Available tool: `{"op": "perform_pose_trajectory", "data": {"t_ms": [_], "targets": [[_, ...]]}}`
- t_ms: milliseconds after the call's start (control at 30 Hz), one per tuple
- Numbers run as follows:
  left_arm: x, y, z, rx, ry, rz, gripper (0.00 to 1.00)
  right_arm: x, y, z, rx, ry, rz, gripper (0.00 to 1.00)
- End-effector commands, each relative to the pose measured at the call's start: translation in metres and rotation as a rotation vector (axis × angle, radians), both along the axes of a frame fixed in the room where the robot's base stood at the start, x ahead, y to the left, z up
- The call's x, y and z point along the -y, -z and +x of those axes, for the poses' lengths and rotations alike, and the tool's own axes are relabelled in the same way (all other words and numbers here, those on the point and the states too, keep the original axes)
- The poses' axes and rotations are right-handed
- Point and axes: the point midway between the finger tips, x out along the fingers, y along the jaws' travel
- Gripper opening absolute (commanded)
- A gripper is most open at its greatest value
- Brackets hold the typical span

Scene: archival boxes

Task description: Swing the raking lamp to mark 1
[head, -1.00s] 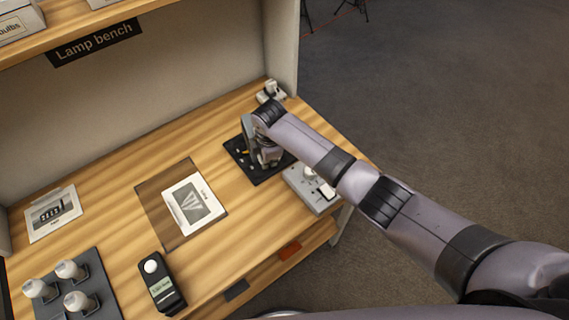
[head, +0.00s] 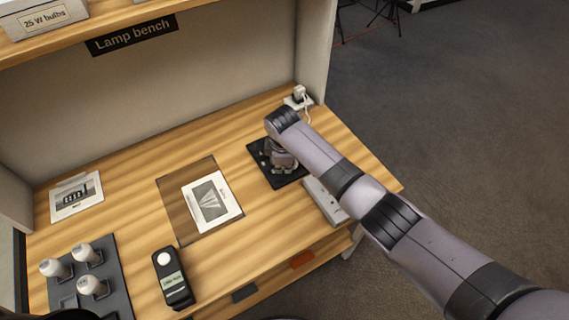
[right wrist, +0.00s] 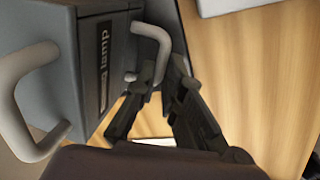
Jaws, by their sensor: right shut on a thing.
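The raking lamp (right wrist: 92,70) fills the left of the right wrist view as a blue-grey box, its dark label partly reading "g lamp". It has a pale bent handle (right wrist: 152,35) by the fingers and a second pale handle (right wrist: 18,95) at the left. My right gripper (right wrist: 166,88) is shut on the near handle. In the head view my right gripper (head: 283,160) is over a black plate (head: 262,172) on the bench; my arm hides most of the lamp there. I cannot read mark 1. My left gripper is not in view.
A framed card (head: 212,202) lies left of the plate. A grey box (head: 325,202) sits close under my right arm. A white plug (head: 299,97) stands at the back corner. A black handset (head: 173,280) and a bulb tray (head: 108,262) are front left.

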Motion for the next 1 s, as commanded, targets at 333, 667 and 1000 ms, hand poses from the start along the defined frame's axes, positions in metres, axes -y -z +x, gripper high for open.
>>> {"op": "perform_pose_trajectory", "data": {"t_ms": [333, 667, 1000], "targets": [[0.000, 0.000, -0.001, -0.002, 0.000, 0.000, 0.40, -0.002, 0.000, 0.000, 0.000, 0.006, 0.006, 0.15], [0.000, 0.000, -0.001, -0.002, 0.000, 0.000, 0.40, -0.001, 0.000, 0.000, 0.000, 0.003, 0.004, 0.30], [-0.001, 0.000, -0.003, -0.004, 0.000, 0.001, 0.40, -0.001, -0.011, -0.001, 0.002, 0.002, 0.005, 0.30]]}}
